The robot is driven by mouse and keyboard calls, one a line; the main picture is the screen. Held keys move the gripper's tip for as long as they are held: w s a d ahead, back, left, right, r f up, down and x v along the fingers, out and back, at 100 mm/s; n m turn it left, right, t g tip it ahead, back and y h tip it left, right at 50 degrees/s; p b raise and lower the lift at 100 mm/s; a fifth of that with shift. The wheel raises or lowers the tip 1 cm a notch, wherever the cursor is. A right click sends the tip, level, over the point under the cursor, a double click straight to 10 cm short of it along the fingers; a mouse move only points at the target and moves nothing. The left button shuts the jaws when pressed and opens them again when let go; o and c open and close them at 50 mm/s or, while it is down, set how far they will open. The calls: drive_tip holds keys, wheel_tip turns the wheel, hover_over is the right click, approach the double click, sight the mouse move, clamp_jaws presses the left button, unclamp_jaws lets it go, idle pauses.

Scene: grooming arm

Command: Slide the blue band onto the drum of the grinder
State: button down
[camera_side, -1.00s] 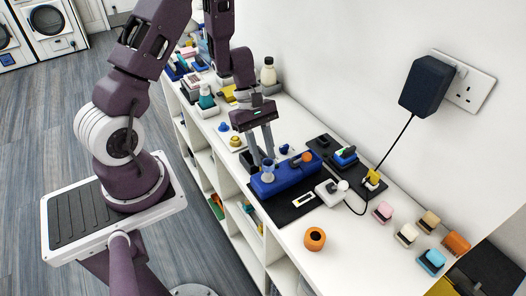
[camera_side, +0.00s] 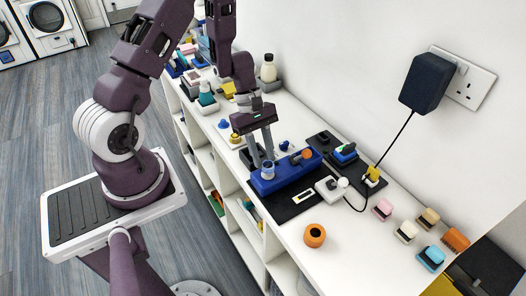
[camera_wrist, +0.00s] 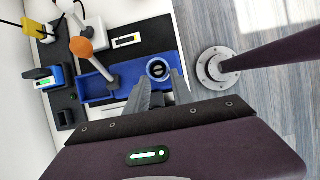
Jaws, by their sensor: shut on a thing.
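The blue band (camera_wrist: 157,68) is a small ring between the tips of my gripper (camera_wrist: 160,80) in the wrist view. My gripper (camera_side: 266,158), pointing down in the side view, is shut on it at the left end of the blue grinder (camera_side: 288,176). The grinder's long blue body also shows in the wrist view (camera_wrist: 95,86). A dark core with a pale centre shows inside the band. I cannot tell how far the band is around the drum, because the fingers and band hide it. A grey lever with an orange ball (camera_wrist: 81,47) stands on the grinder.
The grinder stands on a black mat (camera_side: 290,207). A white box (camera_side: 331,189) with a knob and cable is close by on the right. An orange ring-shaped item (camera_side: 315,236) and several coloured brushes (camera_side: 431,259) are further right. White shelf top between them is clear.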

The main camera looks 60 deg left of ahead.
drive_tip(key=shift+f, duration=0.75)
drive_tip(key=c, duration=1)
unclamp_jaws()
drive_tip(key=v, duration=0.7)
